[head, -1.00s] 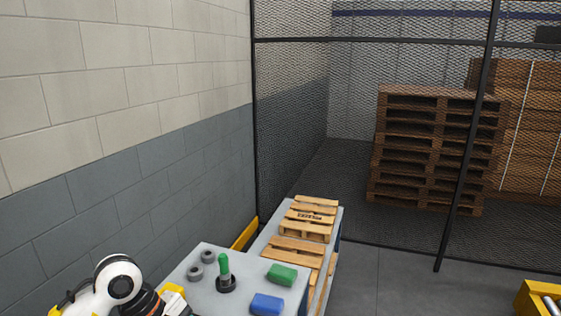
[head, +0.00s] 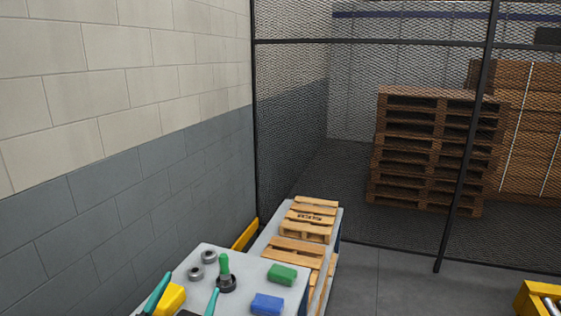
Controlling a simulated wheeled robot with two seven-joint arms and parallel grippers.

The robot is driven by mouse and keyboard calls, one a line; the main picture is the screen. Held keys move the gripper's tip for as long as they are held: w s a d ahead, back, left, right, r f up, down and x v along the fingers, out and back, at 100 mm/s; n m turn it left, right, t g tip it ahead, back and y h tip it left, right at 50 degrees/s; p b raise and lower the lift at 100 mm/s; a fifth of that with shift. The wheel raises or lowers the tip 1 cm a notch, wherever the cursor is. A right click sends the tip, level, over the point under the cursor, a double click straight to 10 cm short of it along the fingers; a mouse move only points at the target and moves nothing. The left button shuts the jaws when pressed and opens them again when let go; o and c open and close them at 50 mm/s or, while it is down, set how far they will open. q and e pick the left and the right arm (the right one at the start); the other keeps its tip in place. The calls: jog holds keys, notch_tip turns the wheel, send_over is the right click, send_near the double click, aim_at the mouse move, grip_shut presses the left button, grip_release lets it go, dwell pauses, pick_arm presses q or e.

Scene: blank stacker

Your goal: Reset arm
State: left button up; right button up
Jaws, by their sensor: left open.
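My left gripper (head: 190,284) shows at the bottom left of the head view, over the near left part of the grey table (head: 250,278). Its two teal fingers are spread apart, with nothing seen held between them. Two grey rings (head: 195,273) lie behind the gripper. A green block (head: 282,274) and a blue block (head: 267,304) lie at the table's right side. My right gripper is out of view.
A yellow object (head: 171,299) shows beside the left gripper. Small wooden pallets (head: 313,217) lie on a surface behind the table. A block wall (head: 100,180) bounds the left, and a mesh fence (head: 290,130) the back. Open floor (head: 400,285) lies to the right.

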pick_arm(q)
jog(key=s+a+f+n+g+y, duration=0.3)
jog(key=f+g, duration=0.1)
jog(key=f, duration=0.4)
jog(key=s+a+f+n+g+y, duration=0.2)
jog(key=s+a+f+g+y, duration=0.15)
jog(key=f, duration=0.35)
jog(key=s+d+f+m+g+h, duration=0.2)
jog(key=s+f+g, duration=0.85)
jog(key=s, duration=0.55)
notch_tip(320, 180, down, 25)
jog(key=s+a+f+g, duration=0.2)
jog(key=s+f, duration=1.5)
jog(key=f, duration=0.1)
jog(key=shift+s+a+y, duration=0.35)
jog(key=shift+a, duration=0.05)
